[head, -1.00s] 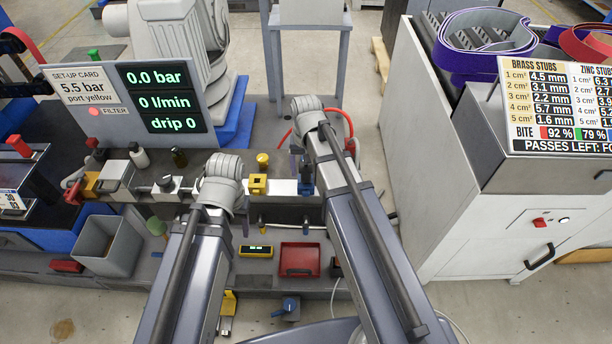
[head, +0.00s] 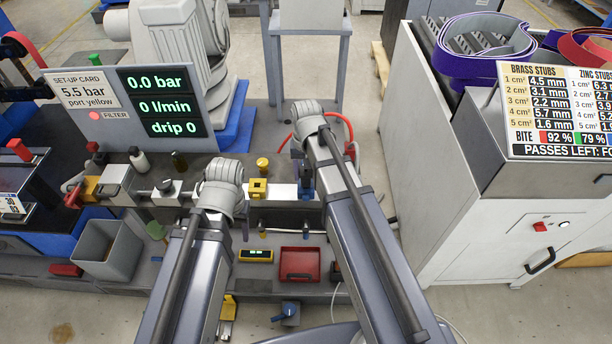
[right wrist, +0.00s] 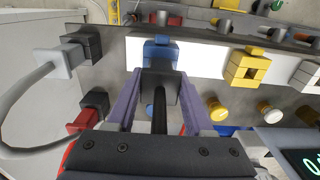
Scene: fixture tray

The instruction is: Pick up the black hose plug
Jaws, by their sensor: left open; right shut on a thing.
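The black hose plug (right wrist: 158,86) is between the purple fingers of my right gripper (right wrist: 158,82) in the right wrist view. The gripper is shut on it. A dark hose or rod runs from the plug toward the wrist. The blue port (right wrist: 160,53) is directly beyond the plug; I cannot tell whether the two are touching. In the head view the blue port (head: 307,186) shows beside my right forearm, which hides much of the grip. My left gripper (head: 246,228) is open, mostly hidden behind its wrist, low in front of the fixture.
A yellow port block (right wrist: 245,68) is right of the blue port. A grey plug (right wrist: 60,61) with a grey hose and a red plug (right wrist: 84,121) are at left. A red tray (head: 300,264) and grey bin (head: 108,250) are near the front. The display panel (head: 130,105) stands at left.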

